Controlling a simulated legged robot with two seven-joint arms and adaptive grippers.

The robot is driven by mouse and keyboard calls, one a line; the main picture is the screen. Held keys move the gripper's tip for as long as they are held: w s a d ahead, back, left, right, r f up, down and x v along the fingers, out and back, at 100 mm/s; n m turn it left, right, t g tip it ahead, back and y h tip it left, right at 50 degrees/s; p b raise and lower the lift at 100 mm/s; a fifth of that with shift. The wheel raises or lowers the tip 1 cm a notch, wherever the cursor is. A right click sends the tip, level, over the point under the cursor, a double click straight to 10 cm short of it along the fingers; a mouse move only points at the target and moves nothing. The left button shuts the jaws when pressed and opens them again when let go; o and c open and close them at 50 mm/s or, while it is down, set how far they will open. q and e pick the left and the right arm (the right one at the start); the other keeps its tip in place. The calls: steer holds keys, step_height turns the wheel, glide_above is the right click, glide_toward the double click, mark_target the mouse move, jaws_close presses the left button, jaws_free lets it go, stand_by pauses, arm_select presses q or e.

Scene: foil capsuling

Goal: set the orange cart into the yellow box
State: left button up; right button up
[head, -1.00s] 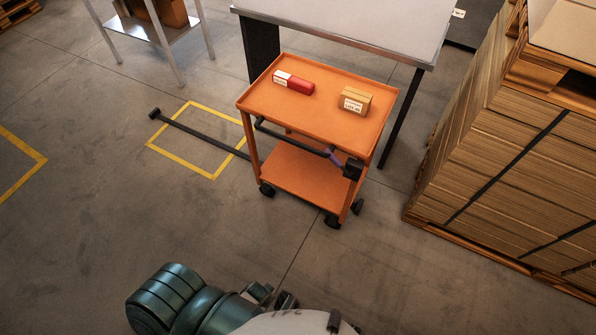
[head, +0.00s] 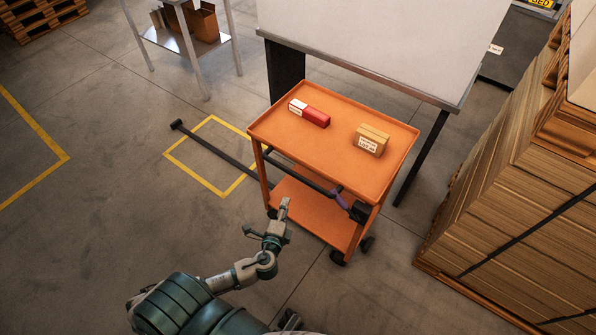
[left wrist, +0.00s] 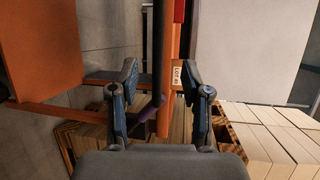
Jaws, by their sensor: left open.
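The orange cart (head: 330,143) stands on its black casters to the right of the yellow box (head: 191,170), a taped outline on the floor. The cart hides part of the box's right side. A dark handle bar (head: 307,176) with a purple part near its right end runs along the cart's near side. My left gripper (head: 267,218) is open and empty in front of the cart's near left corner. In the left wrist view the open fingers (left wrist: 160,78) point towards the cart, with the dark bar (left wrist: 160,40) lined up between them; contact cannot be told. My right gripper is out of view.
A red-and-white box (head: 309,114) and a labelled carton (head: 371,140) lie on the cart's top. A dark bar (head: 212,146) crosses the yellow box. A white-topped table (head: 380,45) stands behind the cart, stacked cardboard (head: 520,200) at right. The floor at left is clear.

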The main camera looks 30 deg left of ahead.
arm_select(q)
glide_toward(294, 175)
steer(key=x, duration=0.3)
steer(key=b+x, duration=0.1)
steer(key=x, duration=0.7)
steer(key=shift+f, duration=0.4)
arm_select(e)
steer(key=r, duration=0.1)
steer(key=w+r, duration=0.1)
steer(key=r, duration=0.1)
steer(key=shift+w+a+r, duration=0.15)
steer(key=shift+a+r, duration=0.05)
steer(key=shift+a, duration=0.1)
arm_select(q)
steer(key=shift+a, duration=0.1)
steer(key=shift+c, duration=1.1)
steer(key=shift+s, duration=0.1)
jaws_close()
